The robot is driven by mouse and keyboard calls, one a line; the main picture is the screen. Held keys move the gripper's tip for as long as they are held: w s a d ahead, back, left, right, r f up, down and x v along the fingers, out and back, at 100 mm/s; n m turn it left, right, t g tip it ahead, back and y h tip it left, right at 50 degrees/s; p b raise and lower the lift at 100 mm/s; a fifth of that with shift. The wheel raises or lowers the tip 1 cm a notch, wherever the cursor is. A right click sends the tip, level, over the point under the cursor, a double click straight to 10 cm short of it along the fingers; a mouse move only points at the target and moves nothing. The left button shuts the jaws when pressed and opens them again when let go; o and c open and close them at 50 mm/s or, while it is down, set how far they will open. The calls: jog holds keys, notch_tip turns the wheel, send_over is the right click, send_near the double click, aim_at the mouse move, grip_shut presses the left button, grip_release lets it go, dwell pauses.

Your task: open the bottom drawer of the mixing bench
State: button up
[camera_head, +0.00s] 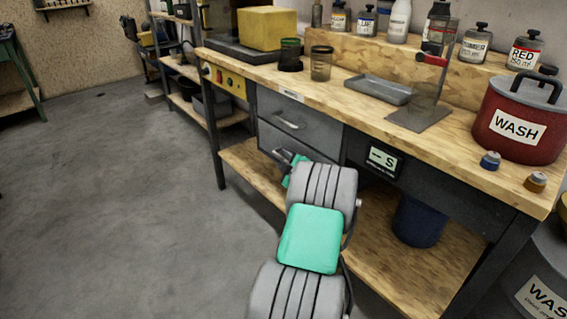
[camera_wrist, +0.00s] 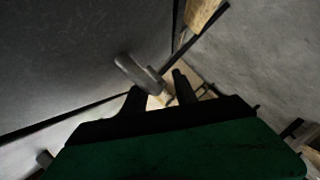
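The mixing bench (camera_head: 270,84) has two grey drawers under its left part. The top drawer (camera_head: 312,133) looks shut, with a bar handle (camera_head: 290,122). The bottom drawer (camera_head: 267,140) sits just below it and looks shut; my arm covers much of its front. My gripper (camera_head: 285,156) is at the bottom drawer's front, partly hidden by my wrist. In the wrist view, my two dark fingers (camera_wrist: 157,91) stand apart. A grey bar handle (camera_wrist: 133,72) lies at the fingertips, its near end by the gap. Contact cannot be told.
The benchtop holds a red WASH pot (camera_head: 517,120), a grey tray (camera_head: 378,89), jars and a yellow block (camera_head: 267,28). A display (camera_head: 383,160) hangs right of the drawers. A blue bucket (camera_head: 419,221) stands on the lower shelf (camera_head: 390,262). Floor left of the bench is clear.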

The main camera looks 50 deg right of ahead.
jog(key=shift+w+d, duration=0.1)
jog(key=shift+w, duration=0.15)
jog(key=shift+c, duration=0.4)
grip_shut()
dwell(0.9)
